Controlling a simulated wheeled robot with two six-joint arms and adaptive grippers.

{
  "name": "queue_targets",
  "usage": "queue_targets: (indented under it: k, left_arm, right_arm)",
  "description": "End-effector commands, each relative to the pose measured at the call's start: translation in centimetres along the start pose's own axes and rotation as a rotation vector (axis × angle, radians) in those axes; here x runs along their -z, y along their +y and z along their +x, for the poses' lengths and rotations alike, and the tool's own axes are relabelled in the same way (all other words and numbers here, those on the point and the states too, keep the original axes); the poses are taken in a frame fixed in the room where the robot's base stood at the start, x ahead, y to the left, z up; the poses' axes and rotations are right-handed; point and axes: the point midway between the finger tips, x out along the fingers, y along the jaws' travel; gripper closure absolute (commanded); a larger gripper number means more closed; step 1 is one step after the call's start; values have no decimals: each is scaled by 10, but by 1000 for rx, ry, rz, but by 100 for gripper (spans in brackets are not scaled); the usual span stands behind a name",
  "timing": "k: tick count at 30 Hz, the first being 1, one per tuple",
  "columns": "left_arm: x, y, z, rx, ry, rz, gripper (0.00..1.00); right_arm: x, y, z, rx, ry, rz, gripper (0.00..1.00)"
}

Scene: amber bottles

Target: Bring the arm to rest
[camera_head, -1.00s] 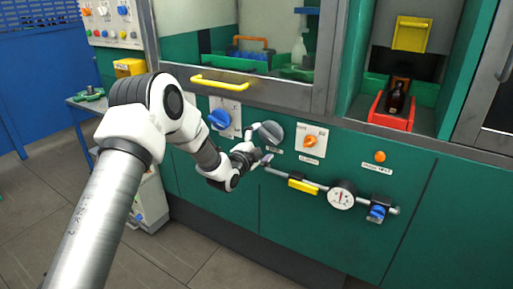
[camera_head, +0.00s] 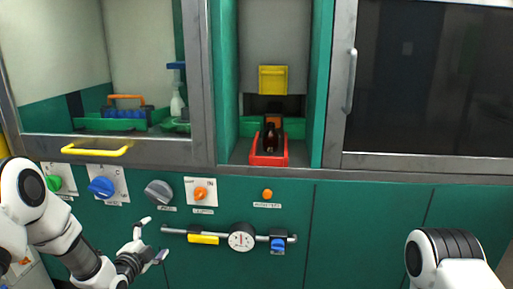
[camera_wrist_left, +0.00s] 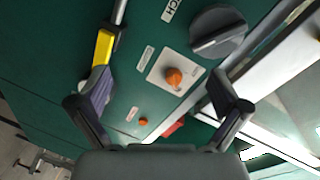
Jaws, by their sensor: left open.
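My left gripper (camera_head: 155,240) is open and empty in the head view. It is in front of the green panel, below the grey knob (camera_head: 158,193) and left of the pipe with the gauge. In the left wrist view its two fingers (camera_wrist_left: 160,85) stand wide apart with nothing between them but the panel behind. The grey knob (camera_wrist_left: 218,32) and the orange knob (camera_wrist_left: 174,77) show beyond the fingers. My right arm (camera_head: 447,258) shows only as a white and black link at the lower right; its gripper is out of view.
An amber bottle (camera_head: 270,139) stands in a red holder (camera_head: 268,160) in the niche. A yellow handle (camera_head: 97,150) sticks out from the sash at left. The pipe carries a yellow block (camera_head: 203,239), a gauge (camera_head: 241,237) and a blue valve (camera_head: 278,244). The panel's right part is clear.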

Motion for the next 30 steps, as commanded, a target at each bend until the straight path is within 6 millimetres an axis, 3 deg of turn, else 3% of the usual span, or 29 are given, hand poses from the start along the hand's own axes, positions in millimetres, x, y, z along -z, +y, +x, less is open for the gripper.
queue_targets:
  k: [1,5,6,8,9,13,15,17,18,21,30]
  left_arm:
    - [8,32,-15,-99,-16,3,0]
    - [10,136,-75,-382,-124,-89,0]
    - [10,163,-99,-468,-176,-142,0]
    - [9,201,-141,-591,-271,-231,0]
    - [8,222,-171,-667,-348,-296,0]
    - [6,269,-280,-859,-682,-535,0]
    - [5,279,-334,-890,-914,-685,0]
    - [2,280,-368,-856,-1110,-823,0]
    - [1,279,-379,-819,-1202,-897,0]
    - [-1,280,-384,-750,-1304,-1007,0]
    - [0,280,-383,-729,-1317,-1036,0]
  right_arm:
    - [0,0,-21,0,1,0,60]
    - [0,0,-42,0,1,0,60]
    - [0,0,-47,0,1,0,60]
    - [0,0,-55,0,0,0,60]
    - [0,0,-60,0,0,0,60]
    - [0,0,-70,0,0,0,60]
    - [0,0,-70,0,0,0,60]
    - [0,0,-68,0,0,0,60]
    - [0,0,-67,0,0,0,60]
    - [0,0,-67,0,0,0,60]
    - [0,0,-67,0,0,0,60]
